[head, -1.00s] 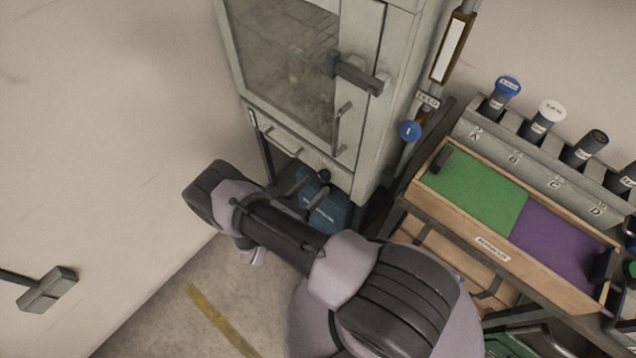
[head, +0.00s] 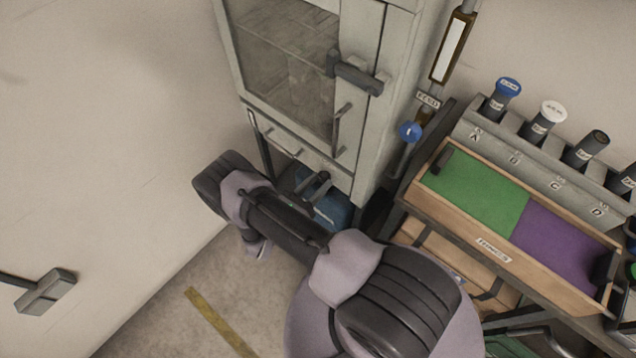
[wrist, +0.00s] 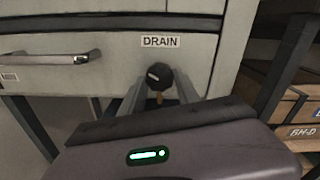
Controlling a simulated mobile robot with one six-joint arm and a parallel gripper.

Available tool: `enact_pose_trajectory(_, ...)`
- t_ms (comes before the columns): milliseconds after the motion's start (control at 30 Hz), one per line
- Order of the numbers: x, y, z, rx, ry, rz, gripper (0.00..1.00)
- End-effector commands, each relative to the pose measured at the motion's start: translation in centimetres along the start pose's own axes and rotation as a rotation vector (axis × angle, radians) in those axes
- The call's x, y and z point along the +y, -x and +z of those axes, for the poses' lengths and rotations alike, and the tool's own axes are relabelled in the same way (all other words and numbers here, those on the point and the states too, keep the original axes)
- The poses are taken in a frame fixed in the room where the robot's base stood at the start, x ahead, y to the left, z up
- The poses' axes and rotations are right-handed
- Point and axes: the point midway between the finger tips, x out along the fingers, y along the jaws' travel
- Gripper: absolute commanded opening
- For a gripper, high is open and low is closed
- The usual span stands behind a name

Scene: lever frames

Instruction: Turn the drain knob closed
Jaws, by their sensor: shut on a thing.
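The drain knob (wrist: 155,76) is a round black knob with a short pale mark, on the grey cabinet front below the DRAIN label (wrist: 160,41) in the wrist view. The mark lies nearly level, with a slight tilt. My gripper (wrist: 158,89) has one grey finger on each side of the knob and is shut on it. In the head view my arm reaches from the bottom to the cabinet's lower front, and the fingers there partly hide the knob.
The cabinet (head: 361,120) has a glass door with a dark latch (head: 357,76) above. A bar handle (wrist: 52,59) is left of the knob. A blue object (head: 331,210) sits underneath. A wooden tray (head: 470,237) with green and purple sections stands right. Floor at left is clear.

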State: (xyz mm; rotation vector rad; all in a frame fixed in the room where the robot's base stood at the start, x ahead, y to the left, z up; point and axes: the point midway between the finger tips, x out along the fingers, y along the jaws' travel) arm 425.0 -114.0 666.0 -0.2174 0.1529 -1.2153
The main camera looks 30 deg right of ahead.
Motion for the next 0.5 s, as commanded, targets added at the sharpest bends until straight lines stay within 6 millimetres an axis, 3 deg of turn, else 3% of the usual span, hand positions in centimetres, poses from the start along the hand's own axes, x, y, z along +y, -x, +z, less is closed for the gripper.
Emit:
enact_pose_trajectory(267, 0.05, 0.0, -0.1, 0.0, -0.126, -0.001, 0.0)
enact_pose_trajectory(500, 0.09, 0.0, -0.1, 0.0, -0.339, -0.001, 0.0)
